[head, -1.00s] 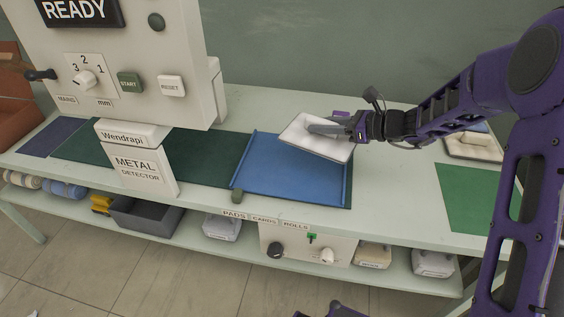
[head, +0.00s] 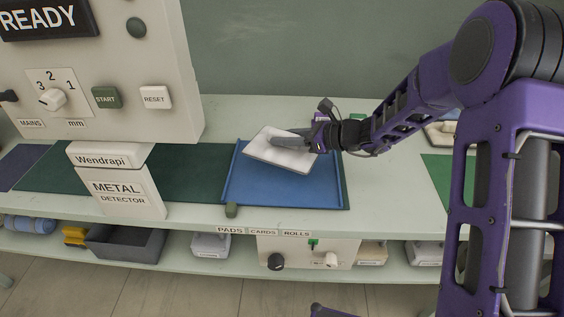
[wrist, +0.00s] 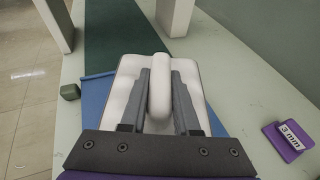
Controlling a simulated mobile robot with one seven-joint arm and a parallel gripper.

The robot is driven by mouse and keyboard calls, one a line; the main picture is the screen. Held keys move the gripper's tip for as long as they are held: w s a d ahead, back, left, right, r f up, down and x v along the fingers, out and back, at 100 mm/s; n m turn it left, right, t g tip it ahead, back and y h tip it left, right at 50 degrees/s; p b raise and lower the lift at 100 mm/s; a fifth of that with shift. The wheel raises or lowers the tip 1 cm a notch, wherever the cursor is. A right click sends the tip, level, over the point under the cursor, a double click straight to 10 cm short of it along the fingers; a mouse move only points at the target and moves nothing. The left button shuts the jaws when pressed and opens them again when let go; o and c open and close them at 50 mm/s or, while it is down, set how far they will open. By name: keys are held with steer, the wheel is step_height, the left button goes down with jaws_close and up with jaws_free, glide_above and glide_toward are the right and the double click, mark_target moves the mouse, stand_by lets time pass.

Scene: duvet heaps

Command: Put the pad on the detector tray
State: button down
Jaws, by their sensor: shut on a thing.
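The white pad (head: 280,155) has a raised white ridge (wrist: 159,95) on top, seen in the wrist view. My gripper (head: 285,140) is shut on this ridge, with one grey finger on each side. The pad looks tilted in the head view and appears to be held above the blue detector tray (head: 290,190), over its back part. The tray lies on the dark green strip and has raised side edges. In the wrist view the pad hides most of the tray (wrist: 94,96). The gap under the pad is hard to judge.
The metal detector (head: 105,75) with a READY sign stands left of the tray. A small green block (head: 231,210) sits at the tray's front left. A purple "3 mm" tag (wrist: 284,142) lies on the bench. Bins and rolls fill the lower shelf.

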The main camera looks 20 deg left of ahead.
mark_target(315, 156)
steer(key=shift+f+b, duration=0.45)
steer(key=shift+f, duration=2.65)
steer(key=shift+f, duration=0.15)
steer(key=c, duration=0.6)
jaws_free()
steer(key=shift+c, duration=0.2)
steer(key=shift+r, duration=0.2)
steer(key=p+v, duration=0.1)
steer(key=v, duration=1.1)
